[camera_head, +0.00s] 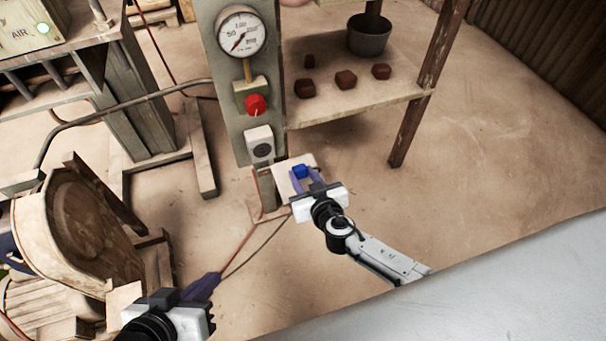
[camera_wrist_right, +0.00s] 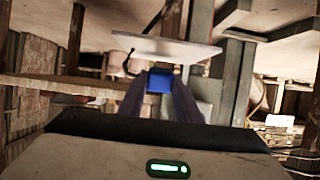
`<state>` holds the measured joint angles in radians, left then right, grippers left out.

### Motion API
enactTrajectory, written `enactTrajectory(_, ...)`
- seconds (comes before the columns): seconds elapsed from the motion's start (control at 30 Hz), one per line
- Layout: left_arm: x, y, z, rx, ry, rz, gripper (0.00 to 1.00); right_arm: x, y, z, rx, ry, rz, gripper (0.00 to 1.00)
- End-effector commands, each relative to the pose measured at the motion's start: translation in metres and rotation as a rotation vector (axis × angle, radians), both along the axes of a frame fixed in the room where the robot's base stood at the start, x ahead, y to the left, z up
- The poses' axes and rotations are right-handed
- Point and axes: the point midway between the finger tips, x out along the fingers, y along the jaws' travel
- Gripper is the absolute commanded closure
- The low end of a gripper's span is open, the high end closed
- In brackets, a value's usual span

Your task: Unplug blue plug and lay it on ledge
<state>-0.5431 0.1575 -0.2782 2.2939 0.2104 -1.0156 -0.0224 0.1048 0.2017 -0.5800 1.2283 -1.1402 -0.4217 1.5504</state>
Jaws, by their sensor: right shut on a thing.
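The blue plug (camera_head: 300,171) is between the purple fingers of my right gripper (camera_head: 304,180), which is shut on it. The plug is clear of the white socket box (camera_head: 261,146) on the grey post. In the head view the plug overlaps the pale ledge (camera_head: 282,178); whether it touches cannot be told. In the right wrist view the plug (camera_wrist_right: 160,82) is between the fingertips, near the pale board of the ledge (camera_wrist_right: 165,48). My left gripper (camera_head: 212,282) is low at the left, apart from these things; its finger gap is hidden.
The post carries a gauge (camera_head: 241,32) and a red knob (camera_head: 255,104). A wooden shelf (camera_head: 310,119) with a dark pot (camera_head: 369,36) and several reddish blocks stands to the right. A wooden machine (camera_head: 75,230) is at the left. The floor at right is clear.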

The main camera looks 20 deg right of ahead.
Motion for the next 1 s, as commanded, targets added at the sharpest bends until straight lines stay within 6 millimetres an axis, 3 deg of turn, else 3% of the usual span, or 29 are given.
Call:
enactTrajectory(0.37, 0.0002, -0.0014, -0.0001, -0.002, 0.002, -0.007, 1.0, 0.0004, -0.0002, -0.0027, -0.001, -0.001, 0.0, 1.0)
enactTrajectory(0.4, 0.0002, -0.0014, -0.0001, -0.002, 0.002, -0.007, 1.0, 0.0003, -0.0003, -0.0026, -0.001, -0.001, 0.0, 0.66)
enactTrajectory(0.5, 0.0002, -0.0014, -0.0001, -0.002, 0.001, -0.007, 1.0, 0.0004, -0.0003, -0.0027, 0.0, -0.001, -0.001, 0.49)
enactTrajectory(1.0, 0.0003, -0.0014, 0.0001, -0.002, 0.0, -0.007, 1.0, 0.0, -0.0003, -0.003, 0.0, 0.0, -0.001, 0.48)
